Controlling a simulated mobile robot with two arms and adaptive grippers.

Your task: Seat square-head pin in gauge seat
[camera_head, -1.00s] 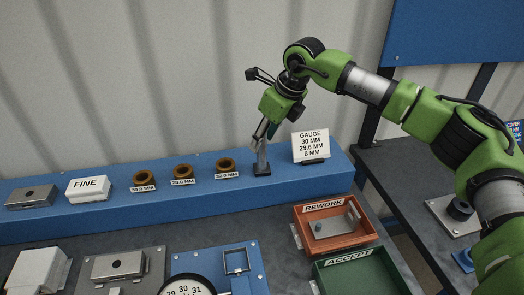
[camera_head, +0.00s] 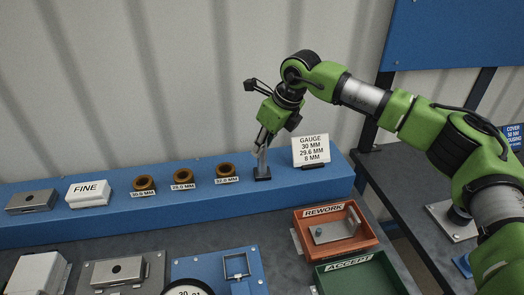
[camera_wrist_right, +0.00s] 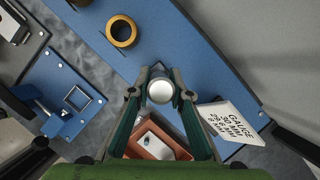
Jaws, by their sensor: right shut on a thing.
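A silver pin (camera_head: 262,160) stands upright on the blue shelf, its foot at a small black square base (camera_head: 262,175). I cannot tell how its foot meets the base. My right gripper (camera_head: 263,146) comes down from above and is shut on the upper part of the pin. In the right wrist view the pin's round bright top (camera_wrist_right: 160,90) sits between the two fingertips (camera_wrist_right: 160,82), which hide its lower part. A white gauge card (camera_head: 311,149) reading 30, 29.6 and 8 mm stands just right of the pin. My left gripper is not in view.
Several brown rings (camera_head: 183,179) with labels line the shelf to the left, beside a FINE block (camera_head: 88,192). Below are a blue plate with a square frame (camera_head: 237,266), an orange REWORK tray (camera_head: 368,229) and a green ACCEPT tray (camera_head: 390,266). The wall is close behind.

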